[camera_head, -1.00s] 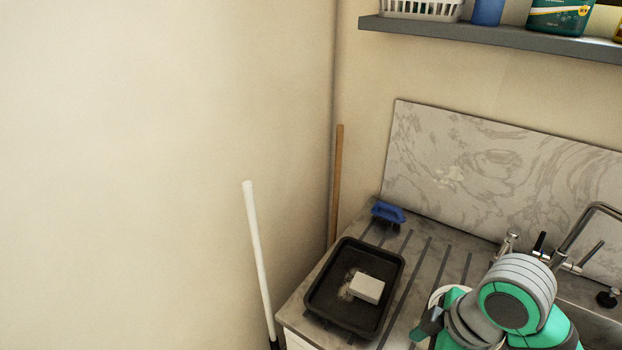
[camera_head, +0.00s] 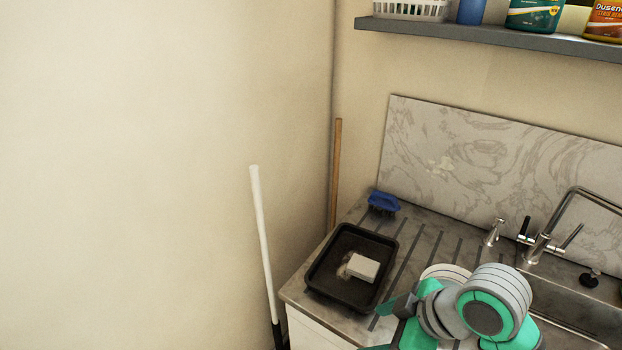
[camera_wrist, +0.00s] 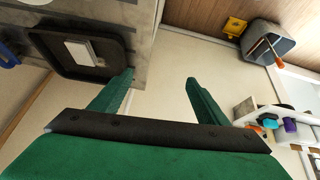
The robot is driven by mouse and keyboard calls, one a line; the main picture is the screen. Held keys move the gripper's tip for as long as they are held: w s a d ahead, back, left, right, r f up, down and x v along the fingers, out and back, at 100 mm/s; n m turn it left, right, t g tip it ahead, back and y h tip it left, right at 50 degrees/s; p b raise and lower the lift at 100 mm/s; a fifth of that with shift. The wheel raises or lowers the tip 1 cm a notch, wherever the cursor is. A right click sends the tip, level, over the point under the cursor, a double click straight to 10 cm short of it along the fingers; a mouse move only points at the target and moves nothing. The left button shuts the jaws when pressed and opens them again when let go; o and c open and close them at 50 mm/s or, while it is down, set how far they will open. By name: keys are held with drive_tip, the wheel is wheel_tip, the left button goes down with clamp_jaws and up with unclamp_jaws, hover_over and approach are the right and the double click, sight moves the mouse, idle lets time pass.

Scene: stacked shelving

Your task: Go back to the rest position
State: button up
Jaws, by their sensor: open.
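My gripper (camera_wrist: 160,92) is open in the wrist view, with two green fingers apart and nothing between them. In the head view my green and grey arm is at the lower right, over the front of the counter, and its fingers are hard to make out there. A black tray (camera_head: 318,284) lies on the counter to the left of my arm, with a white block (camera_head: 362,268) in it. In the wrist view the tray (camera_wrist: 118,62) and block (camera_wrist: 80,54) are at the upper left, beyond the left finger.
The counter (camera_head: 412,240) holds a blue brush (camera_head: 383,201), white plates (camera_head: 446,272) partly behind my arm, and a tap (camera_head: 545,240) by the sink (camera_head: 575,305). A shelf (camera_head: 480,34) with bottles hangs above. A white pole (camera_head: 262,225) leans left. A grey bucket (camera_wrist: 266,42) stands away.

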drive_tip(key=w+a+m+t+y, duration=0.3)
drive_tip(key=w+a+m+t, duration=0.95)
drive_tip(key=a, duration=0.45)
drive_tip(key=s+f+m+h, duration=0.5)
drive_tip(key=s+f+h, duration=0.2)
drive_tip(key=s+f, duration=0.7)
drive_tip(key=s+d+f+n, duration=0.1)
drive_tip(key=s+d+n, duration=0.1)
drive_tip(key=s, duration=0.9)
drive_tip(key=s+d+f+n, duration=0.2)
drive_tip(key=s+n, duration=0.1)
drive_tip(key=s, duration=0.7)
drive_tip(key=shift+s+f+g+h, duration=0.3)
drive_tip(key=shift+s+g, duration=0.05)
drive_tip(key=shift+g, duration=0.1)
drive_tip(key=shift+d+n, duration=0.1)
drive_tip(key=shift+n, duration=0.15)
